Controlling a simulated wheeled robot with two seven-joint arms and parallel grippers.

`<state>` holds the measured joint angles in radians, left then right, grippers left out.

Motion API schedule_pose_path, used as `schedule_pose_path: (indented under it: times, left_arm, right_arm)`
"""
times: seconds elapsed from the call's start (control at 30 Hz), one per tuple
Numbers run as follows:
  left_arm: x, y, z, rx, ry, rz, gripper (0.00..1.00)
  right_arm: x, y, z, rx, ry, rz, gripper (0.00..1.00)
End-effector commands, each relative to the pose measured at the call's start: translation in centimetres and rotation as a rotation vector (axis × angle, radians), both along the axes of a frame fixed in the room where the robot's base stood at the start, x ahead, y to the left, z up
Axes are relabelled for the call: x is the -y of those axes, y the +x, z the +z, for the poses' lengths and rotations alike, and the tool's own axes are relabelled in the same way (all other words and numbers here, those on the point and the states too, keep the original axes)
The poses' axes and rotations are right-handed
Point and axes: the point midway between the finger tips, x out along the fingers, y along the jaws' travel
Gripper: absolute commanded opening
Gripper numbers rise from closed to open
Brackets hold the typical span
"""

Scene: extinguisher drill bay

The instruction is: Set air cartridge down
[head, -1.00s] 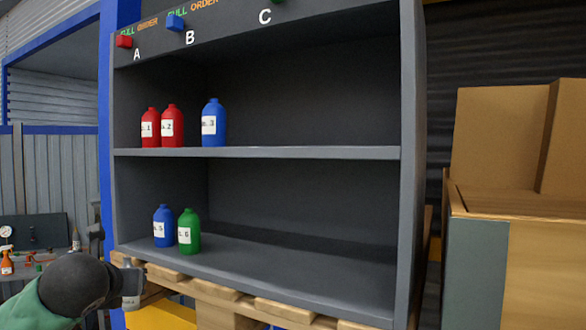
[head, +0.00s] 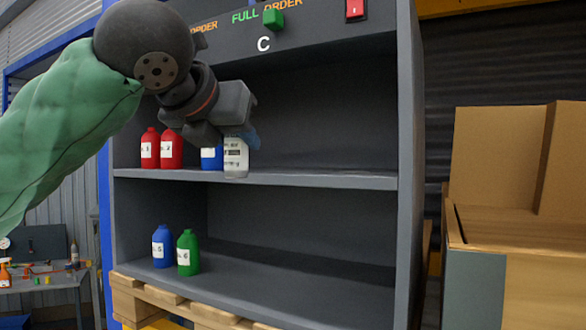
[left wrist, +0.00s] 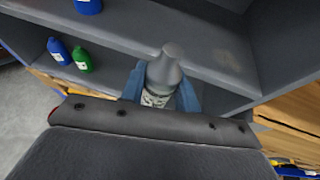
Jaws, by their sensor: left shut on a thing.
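The air cartridge (head: 236,158) is a grey bottle with a pale printed label. My left gripper (head: 238,138) is shut on its upper part and holds it upright in front of the upper shelf (head: 300,178), just right of a blue bottle (head: 211,158) that it partly hides. In the left wrist view the cartridge (left wrist: 165,72) sits between the two blue fingers (left wrist: 160,85) of the gripper. I cannot tell whether its base touches the shelf. My right gripper is not in view.
Two red bottles (head: 171,149) stand left on the upper shelf. A blue bottle (head: 162,246) and a green bottle (head: 188,252) stand on the lower shelf. The upper shelf's right side is clear. Cardboard boxes (head: 510,240) stand at the right. A wooden pallet (head: 165,300) lies under the rack.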

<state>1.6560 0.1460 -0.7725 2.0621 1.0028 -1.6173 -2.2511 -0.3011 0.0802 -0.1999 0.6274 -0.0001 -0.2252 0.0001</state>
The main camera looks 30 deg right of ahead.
Motion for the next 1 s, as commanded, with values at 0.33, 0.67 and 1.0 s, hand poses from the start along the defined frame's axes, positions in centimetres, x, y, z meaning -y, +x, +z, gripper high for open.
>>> schedule_pose_path:
  times: [0.33,0.67,1.0]
  left_arm:
    - [3.1,0.4,1.1,-0.005,0.0,-0.021,0.0]
    - [8.3,5.2,1.2,-0.004,-0.001,-0.02,0.0]
    - [10.9,7.6,1.2,-0.001,-0.001,-0.02,0.0]
  right_arm:
    - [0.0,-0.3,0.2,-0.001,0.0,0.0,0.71]
    - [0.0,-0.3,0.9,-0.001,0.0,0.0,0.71]
    - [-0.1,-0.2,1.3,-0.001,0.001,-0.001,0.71]
